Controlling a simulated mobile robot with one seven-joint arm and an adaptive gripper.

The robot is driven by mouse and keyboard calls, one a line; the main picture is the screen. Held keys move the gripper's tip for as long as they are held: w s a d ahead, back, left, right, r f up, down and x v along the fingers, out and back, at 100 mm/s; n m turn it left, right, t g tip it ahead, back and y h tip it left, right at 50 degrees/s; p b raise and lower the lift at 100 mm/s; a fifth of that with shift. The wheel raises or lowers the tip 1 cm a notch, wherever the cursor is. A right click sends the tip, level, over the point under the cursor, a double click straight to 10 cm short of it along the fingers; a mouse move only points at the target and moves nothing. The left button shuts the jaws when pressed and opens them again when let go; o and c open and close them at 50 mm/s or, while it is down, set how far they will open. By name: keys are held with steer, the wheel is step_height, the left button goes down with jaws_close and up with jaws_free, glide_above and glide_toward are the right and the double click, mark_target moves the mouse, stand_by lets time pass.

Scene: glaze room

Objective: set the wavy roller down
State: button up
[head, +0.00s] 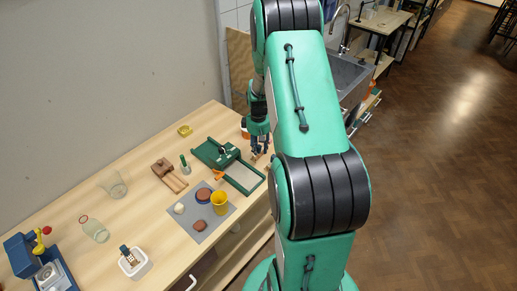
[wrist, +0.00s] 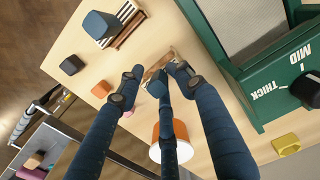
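A small wooden piece, seemingly the wavy roller (wrist: 157,66), sits between the fingertips of my gripper (wrist: 156,76) in the wrist view. The dark blue fingers look closed against its sides, and part of it is hidden behind them. In the head view my gripper (head: 259,150) points down over the right end of the wooden table (head: 140,165), just right of the green slab machine. The wooden roller (head: 254,158) shows small at its fingertips. I cannot tell whether it touches the table.
The green machine (head: 215,153) marked "MID" and "THICK" stands close beside my gripper. An orange-and-white cup (wrist: 180,131), a blue block with a striped base (wrist: 98,25), a dark block (wrist: 71,65) and an orange block (wrist: 101,89) are nearby. A grey mat (head: 185,222) lies farther left.

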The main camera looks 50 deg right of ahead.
step_height(320, 180, up, 13)
steer(key=shift+p, duration=0.45)
steer(key=shift+w, duration=0.15)
steer(key=shift+r, duration=0.1)
stand_by(0.6)
steer(key=s+a+r+t+h, duration=0.1)
steer(key=s+a+r+t, duration=0.15)
steer(key=a+r, duration=2.05)
steer(key=s+a+r+t, duration=0.1)
steer(key=s+a+r, duration=0.2)
steer(key=s+a, duration=0.5)
steer(key=s+a+r+t+y, duration=0.1)
steer(key=s+a+r+t, duration=0.1)
steer(key=s+a, duration=0.7)
steer(key=shift+s+a+r, duration=0.15)
steer(key=shift+a+r, duration=0.4)
steer(key=shift+a, duration=0.7)
